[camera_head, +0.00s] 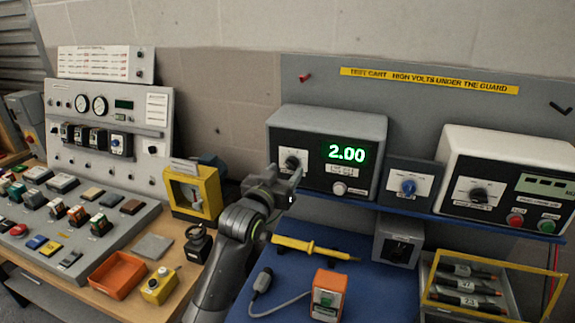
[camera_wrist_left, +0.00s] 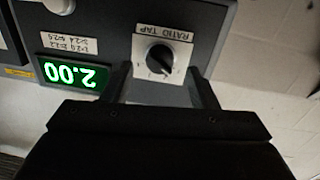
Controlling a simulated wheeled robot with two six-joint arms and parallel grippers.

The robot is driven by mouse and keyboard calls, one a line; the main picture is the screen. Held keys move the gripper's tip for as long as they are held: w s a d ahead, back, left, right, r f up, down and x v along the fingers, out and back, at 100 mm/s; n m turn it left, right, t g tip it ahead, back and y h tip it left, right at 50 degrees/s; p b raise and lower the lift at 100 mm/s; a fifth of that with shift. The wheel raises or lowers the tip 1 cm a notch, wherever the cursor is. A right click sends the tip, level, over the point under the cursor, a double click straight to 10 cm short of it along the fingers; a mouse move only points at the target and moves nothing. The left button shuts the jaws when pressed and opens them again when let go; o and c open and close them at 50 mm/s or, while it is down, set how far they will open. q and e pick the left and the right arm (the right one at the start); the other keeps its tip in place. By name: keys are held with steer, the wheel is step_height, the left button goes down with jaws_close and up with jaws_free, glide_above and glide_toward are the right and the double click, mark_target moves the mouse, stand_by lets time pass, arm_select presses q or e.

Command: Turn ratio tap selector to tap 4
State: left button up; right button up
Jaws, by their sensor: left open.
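The ratio tap selector (camera_head: 292,162) is a black knob on a white plate at the left of a grey box (camera_head: 330,121) with a green display reading 2.00. In the left wrist view the selector (camera_wrist_left: 160,60) appears upside down under the label RATIO TAP. Its tap numbers are too small to read surely. My left gripper (camera_head: 284,174) is just in front of and below the knob. In the left wrist view its open fingers (camera_wrist_left: 163,88) sit on either side of the plate's lower edge, apart from the knob and empty. My right gripper is not in view.
A blue knob box (camera_head: 409,186) and a white unit (camera_head: 505,180) with red and green buttons stand to the right. A yellow frame (camera_head: 193,195) is left of my arm. A yellow probe (camera_head: 315,248) and orange device (camera_head: 328,295) lie on the blue mat.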

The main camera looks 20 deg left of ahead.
mark_target(291, 165)
arm_select(q)
steer(key=shift+w+d, duration=0.1)
steer(key=shift+w, duration=1.15)
steer(key=c, duration=0.9)
steer(key=shift+c, duration=0.2)
